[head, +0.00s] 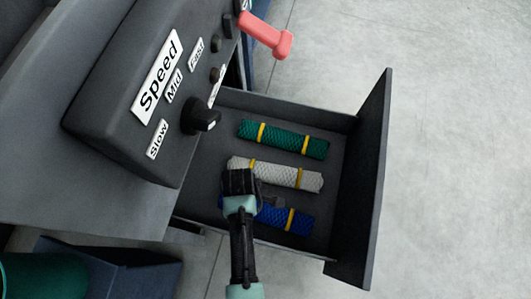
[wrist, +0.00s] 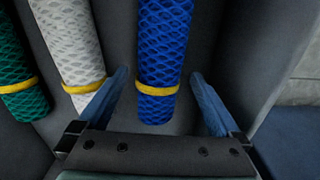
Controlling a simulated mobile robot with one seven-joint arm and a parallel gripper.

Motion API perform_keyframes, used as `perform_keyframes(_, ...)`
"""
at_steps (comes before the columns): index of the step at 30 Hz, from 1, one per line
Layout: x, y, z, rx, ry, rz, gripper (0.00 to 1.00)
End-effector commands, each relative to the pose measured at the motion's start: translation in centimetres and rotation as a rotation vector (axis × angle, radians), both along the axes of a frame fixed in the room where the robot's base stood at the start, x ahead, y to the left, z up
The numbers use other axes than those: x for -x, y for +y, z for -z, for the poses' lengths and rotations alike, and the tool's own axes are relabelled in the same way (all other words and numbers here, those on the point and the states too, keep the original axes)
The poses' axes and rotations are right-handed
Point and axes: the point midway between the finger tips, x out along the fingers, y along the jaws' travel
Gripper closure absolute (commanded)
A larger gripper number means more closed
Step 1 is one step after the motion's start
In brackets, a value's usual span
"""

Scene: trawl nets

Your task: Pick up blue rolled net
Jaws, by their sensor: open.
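The blue rolled net (head: 290,219) lies in the open drawer, lowest of three rolls in the head view, with yellow bands around it. My gripper (head: 262,201) is above its left part and hides some of it. In the wrist view the blue rolled net (wrist: 162,50) runs up the middle, with one yellow band near its lower end. My gripper (wrist: 160,92) is open, with one finger on each side of the net's lower end. I cannot tell how far above the net the fingers are.
The white rolled net (head: 290,174) lies just beside the blue one, and the green rolled net (head: 290,140) beyond it. The drawer front (head: 365,180) stands to the right. A control box (head: 125,95) with a black knob (head: 200,118) overhangs the drawer's left side.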

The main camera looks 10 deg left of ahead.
Motion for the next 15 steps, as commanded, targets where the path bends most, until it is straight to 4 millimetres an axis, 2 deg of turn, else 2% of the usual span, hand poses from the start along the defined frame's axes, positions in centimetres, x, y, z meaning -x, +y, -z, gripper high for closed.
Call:
perform_keyframes(1, -0.1, 0.0, 1.3, -0.001, -0.001, 0.000, 0.00)
perform_keyframes(6, -0.1, 0.0, 3.2, 0.000, 0.000, -0.001, 0.00)
perform_keyframes(15, -0.1, 0.0, 3.2, 0.000, 0.000, 0.000, 0.00)
